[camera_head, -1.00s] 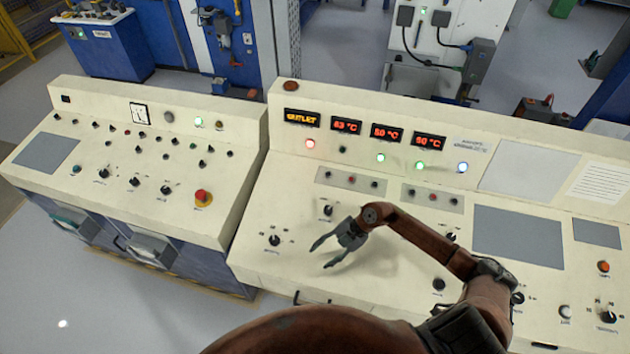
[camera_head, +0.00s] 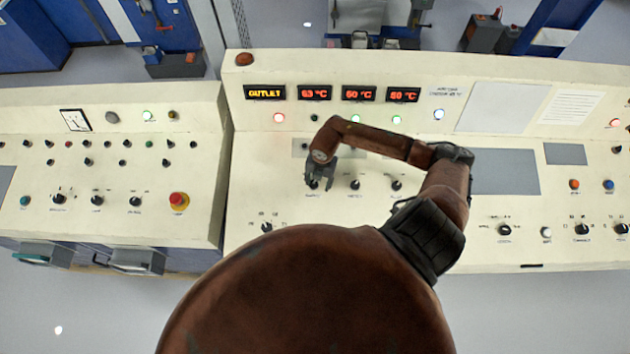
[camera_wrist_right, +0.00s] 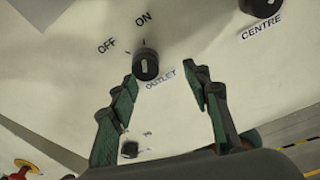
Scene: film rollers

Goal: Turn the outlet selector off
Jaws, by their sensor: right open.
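The outlet selector is a black knob (camera_wrist_right: 146,65) with a white pointer line, labelled OUTLET in the right wrist view. OFF is printed to its upper left and ON above it; the line looks turned toward ON. In the head view the selector (camera_head: 313,186) is the leftmost of a row of three knobs, partly covered by my right gripper (camera_head: 319,180). In the wrist view my right gripper (camera_wrist_right: 166,82) is open and empty. The knob lies just beyond the fingertips, closer to the left-hand finger; contact cannot be told. My left gripper is not in view.
The CENTRE knob (camera_wrist_right: 262,7) is to the right of the selector, and another small black knob (camera_wrist_right: 129,149) is below it. A red emergency button (camera_head: 179,201) is on the left console.

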